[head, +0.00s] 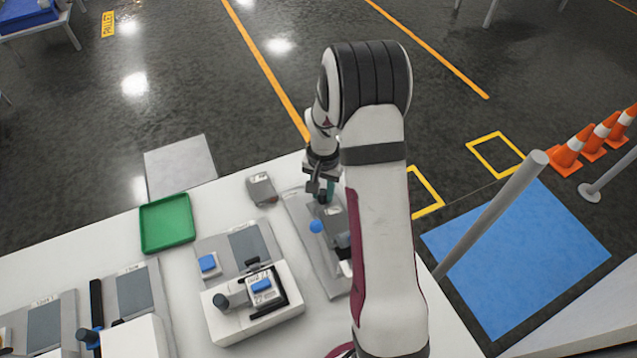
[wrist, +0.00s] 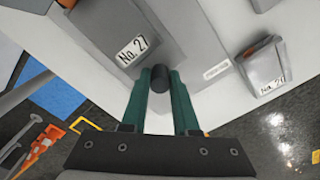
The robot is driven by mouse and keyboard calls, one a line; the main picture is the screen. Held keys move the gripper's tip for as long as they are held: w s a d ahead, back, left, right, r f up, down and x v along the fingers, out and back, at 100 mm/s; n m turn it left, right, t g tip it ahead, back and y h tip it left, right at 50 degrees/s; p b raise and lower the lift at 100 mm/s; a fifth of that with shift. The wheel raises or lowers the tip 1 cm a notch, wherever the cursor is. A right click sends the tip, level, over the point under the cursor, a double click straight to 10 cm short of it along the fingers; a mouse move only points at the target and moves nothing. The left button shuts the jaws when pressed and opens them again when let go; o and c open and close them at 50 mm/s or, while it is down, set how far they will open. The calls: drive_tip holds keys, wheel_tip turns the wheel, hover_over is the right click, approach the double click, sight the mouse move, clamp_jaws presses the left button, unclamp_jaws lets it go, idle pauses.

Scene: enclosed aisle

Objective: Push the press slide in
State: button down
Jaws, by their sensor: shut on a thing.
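The press slide appears to be the grey block labelled No. 27 (wrist: 120,35), with a dark round knob (wrist: 160,80) at its near end in the wrist view. My gripper (wrist: 161,88) has its two green fingers shut on this knob, one on each side. In the head view my gripper (head: 323,193) points down at the far end of a grey base plate (head: 303,222). A grey block (head: 335,228) and a blue ball (head: 316,226) show there, partly hidden by my arm. How far in the slide sits cannot be told.
A loose grey block (head: 261,188) lies left of the plate; it shows in the wrist view (wrist: 262,68). A green tray (head: 166,222) and a white fixture with a blue block (head: 262,286) stand further left. A grey post (head: 490,215) rises at right.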

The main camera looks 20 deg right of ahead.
drive_tip(key=shift+s, duration=0.25)
drive_tip(key=c, duration=0.9)
unclamp_jaws()
drive_tip(key=shift+c, duration=0.2)
wheel_tip(320, 180, up, 16)
drive_tip(key=shift+f, duration=0.15)
